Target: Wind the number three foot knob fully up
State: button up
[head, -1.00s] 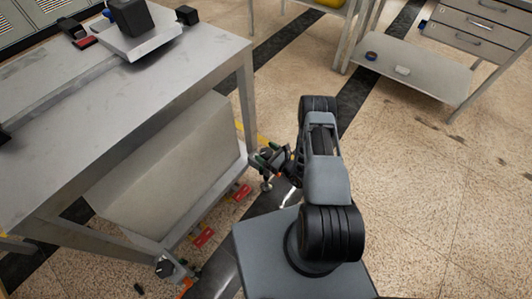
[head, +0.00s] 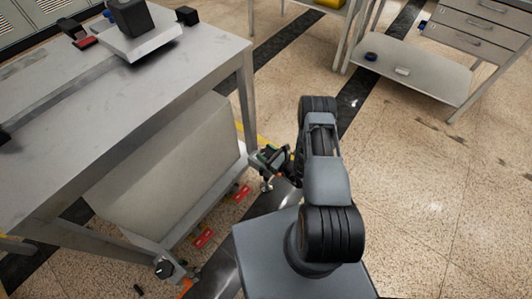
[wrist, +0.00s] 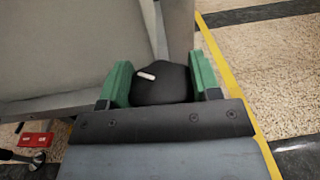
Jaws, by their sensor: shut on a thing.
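A black foot knob (wrist: 162,90) with a short pale mark on its top sits at the table leg in the wrist view. The green fingers of my gripper (wrist: 160,84) are shut on it, one on each side. No number is readable on the knob. In the head view my gripper (head: 268,160) is low beside the near right corner of the grey metal table (head: 150,110). The knob is mostly hidden there by the gripper and arm.
Red tags (head: 242,193) lie along the table's lower edge, and one shows in the wrist view (wrist: 35,140). Another black knob (head: 165,268) is at the near corner. A shelf unit (head: 420,77) stands at the back right. Floor to the right is clear.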

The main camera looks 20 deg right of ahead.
jog(key=shift+y, duration=0.3)
jog(key=n+g+y+b, duration=0.1)
jog(key=n+g, duration=0.1)
jog(key=n+g+y+b, duration=0.1)
jog(key=g+y, duration=0.1)
jog(key=n+g+y+b, duration=0.2)
jog(key=shift+f+n, duration=0.25)
jog(key=shift+n, duration=0.05)
jog(key=n+g+y+b, duration=0.1)
jog(key=n+g, duration=0.1)
jog(key=n+g+y+b, duration=0.1)
jog(key=g+b, duration=0.1)
jog(key=g, duration=0.1)
jog(key=shift+s+r+n+g, duration=0.1)
jog(key=shift+n+g, duration=0.2)
jog(key=shift+n, duration=0.1)
jog(key=shift+r+n+g+y+b, duration=0.1)
jog(key=shift+n+g+y+b, duration=0.35)
jog(key=shift+g, duration=0.65)
jog(key=shift+n+g, duration=0.3)
jog(key=shift+n, duration=0.05)
jog(key=o, duration=0.9)
jog(key=shift+o, duration=0.2)
jog(key=d+p, duration=0.1)
jog(key=d, duration=1.2)
jog(key=shift+s+d+p, duration=0.3)
jog(key=shift+d+p, duration=0.05)
